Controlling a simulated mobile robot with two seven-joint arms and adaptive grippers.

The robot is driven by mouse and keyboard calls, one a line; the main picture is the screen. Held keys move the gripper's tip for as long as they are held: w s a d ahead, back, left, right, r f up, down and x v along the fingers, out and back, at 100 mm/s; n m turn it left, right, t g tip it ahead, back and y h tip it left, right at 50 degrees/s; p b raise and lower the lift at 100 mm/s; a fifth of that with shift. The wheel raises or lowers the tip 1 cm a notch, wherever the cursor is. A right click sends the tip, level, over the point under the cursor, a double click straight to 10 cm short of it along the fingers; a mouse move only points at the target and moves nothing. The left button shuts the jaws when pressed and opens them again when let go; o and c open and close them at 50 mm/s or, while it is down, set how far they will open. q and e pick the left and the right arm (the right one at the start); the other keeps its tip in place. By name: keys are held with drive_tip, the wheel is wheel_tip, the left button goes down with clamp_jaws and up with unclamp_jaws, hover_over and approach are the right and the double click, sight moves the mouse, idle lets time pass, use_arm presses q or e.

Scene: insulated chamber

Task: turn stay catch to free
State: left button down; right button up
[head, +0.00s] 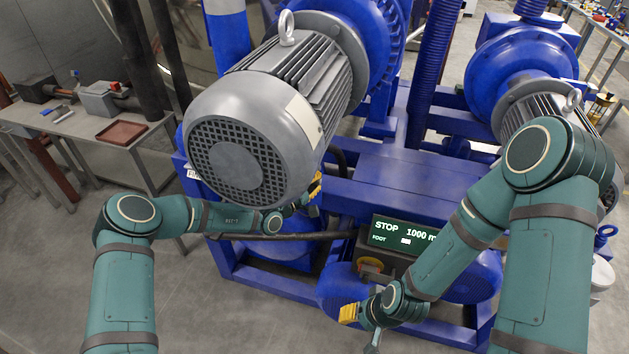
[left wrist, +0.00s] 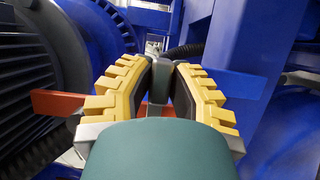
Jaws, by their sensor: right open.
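No part is marked as the stay catch, and I cannot tell which one it is. In the left wrist view, an orange-red bar (left wrist: 58,103) runs behind the yellow fingers of my left gripper (left wrist: 164,66). A dark grey piece shows between these fingers, and I cannot tell whether they grip it. In the head view, my left gripper (head: 315,186) is below the big grey motor (head: 240,140), partly hidden by it. My right gripper (head: 349,314) is open, low in front of the blue frame, below the control box.
Blue frame beams (head: 400,185) lie close around both arms. A second blue pump (head: 520,55) stands at right. A bench (head: 75,135) with a red tray stands at left.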

use_arm(q)
drive_tip(key=shift+n, duration=0.3)
drive_tip(key=n, duration=0.2)
drive_tip(key=n+t, duration=0.1)
drive_tip(key=shift+n+t+h, duration=0.3)
drive_tip(key=shift+n, duration=0.1)
drive_tip(key=n+t, duration=0.2)
drive_tip(key=n, duration=0.3)
drive_tip(key=shift+p, duration=0.3)
drive_tip(key=n+t+y, duration=0.1)
drive_tip(key=n, duration=0.2)
drive_tip(key=n+t+y, duration=0.1)
drive_tip(key=n, duration=0.2)
drive_tip(key=shift+r+n+t+p, duration=0.1)
drive_tip(key=shift+n+t+p, duration=0.2)
drive_tip(key=shift+p, duration=0.05)
drive_tip(key=shift+n+t+y+p, duration=0.35)
drive_tip(key=shift+n+y, duration=0.5)
drive_tip(key=shift+n, duration=0.75)
drive_tip(key=shift+n+t+y+p, duration=0.2)
drive_tip(key=shift+n+t+y, duration=0.25)
drive_tip(key=shift+n+y, duration=0.8)
drive_tip(key=shift+n+h, duration=0.4)
drive_tip(key=shift+n, duration=0.25)
drive_tip(key=c, duration=0.9)
unclamp_jaws()
